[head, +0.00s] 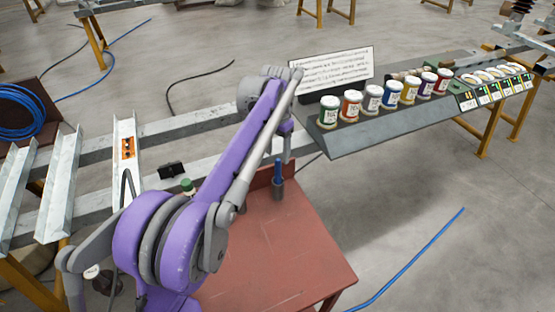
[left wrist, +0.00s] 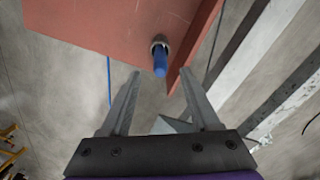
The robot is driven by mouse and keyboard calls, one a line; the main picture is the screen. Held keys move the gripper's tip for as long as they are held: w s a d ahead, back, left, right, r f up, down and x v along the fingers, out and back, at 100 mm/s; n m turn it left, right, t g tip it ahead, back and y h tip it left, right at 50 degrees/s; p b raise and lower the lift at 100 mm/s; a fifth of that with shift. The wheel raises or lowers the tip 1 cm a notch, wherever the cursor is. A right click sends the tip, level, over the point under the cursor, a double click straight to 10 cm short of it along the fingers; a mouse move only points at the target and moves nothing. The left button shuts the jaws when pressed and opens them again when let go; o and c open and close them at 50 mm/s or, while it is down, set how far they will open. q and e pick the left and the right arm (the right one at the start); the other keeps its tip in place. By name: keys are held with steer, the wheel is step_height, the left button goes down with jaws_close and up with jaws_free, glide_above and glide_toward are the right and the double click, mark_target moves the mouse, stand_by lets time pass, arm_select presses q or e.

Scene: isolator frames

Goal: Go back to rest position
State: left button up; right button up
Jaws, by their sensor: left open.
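My left arm, purple and grey, reaches across the middle of the head view. Its elbow is low at the left and its far end is near the sloped shelf. In the left wrist view my left gripper (left wrist: 160,85) is open, with its two metal fingers apart and nothing between them. Beyond the fingertips is a blue-handled tool (left wrist: 160,62) in a small round holder on the red table (left wrist: 105,28). The tool (head: 278,170) also shows upright at the red table's back edge (head: 300,255) in the head view. My right gripper is not in view.
A sloped grey shelf (head: 375,133) carries several labelled jars and stands right of my arm. A white sign (head: 331,68) stands behind it. Metal rails (head: 185,125) run behind the red table. A blue hose (head: 410,260) lies on the open floor at right.

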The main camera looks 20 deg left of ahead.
arm_select(q)
steer(key=shift+r, duration=0.25)
steer(key=shift+s, duration=0.1)
steer(key=shift+s+d+r, duration=0.15)
steer(key=shift+s+d, duration=0.05)
steer(key=shift+s, duration=0.1)
steer(key=s+d+f+n+t, duration=0.1)
steer(key=s+d+f, duration=0.1)
steer(key=s, duration=0.7)
steer(key=s+d+f+n+t+p, duration=0.1)
steer(key=s+d+f+t, duration=0.1)
steer(key=s, duration=0.7)
steer(key=s+d+f+n+t+p, duration=0.1)
steer(key=s+d+f+t, duration=0.1)
steer(key=s, duration=0.6)
steer(key=shift+s+d+f, duration=0.4)
steer(key=shift+d+f, duration=0.25)
steer(key=shift+f, duration=0.4)
